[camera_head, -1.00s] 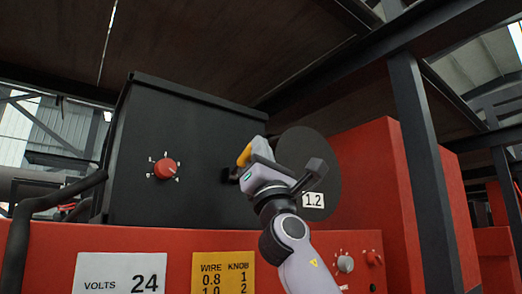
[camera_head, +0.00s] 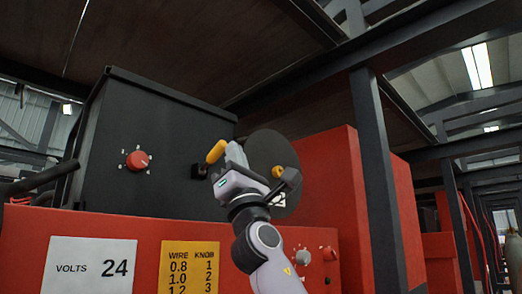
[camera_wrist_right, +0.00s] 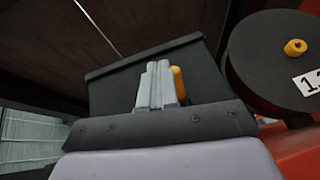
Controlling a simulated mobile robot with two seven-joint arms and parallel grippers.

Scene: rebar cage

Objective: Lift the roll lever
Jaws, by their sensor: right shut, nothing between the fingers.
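The roll lever has a yellow handle (camera_head: 216,152) on a black base, on the right part of the black box's front. It is tilted up and to the right. My right gripper (camera_head: 235,154) is shut and empty, just right of the handle and partly overlapping it in the head view. In the right wrist view its fingers (camera_wrist_right: 157,84) are together and point up, with the yellow handle (camera_wrist_right: 179,84) behind them, at their right edge. I cannot tell whether they touch it. My left gripper is not in view.
The black box (camera_head: 150,130) carries a red knob (camera_head: 137,160). A dark round wire spool (camera_head: 272,150) with a yellow hub (camera_head: 278,171) stands close right of my gripper. Below is a red panel with a white 24-volt sign (camera_head: 92,266) and a yellow wire chart (camera_head: 190,268). A dark post (camera_head: 382,180) stands right.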

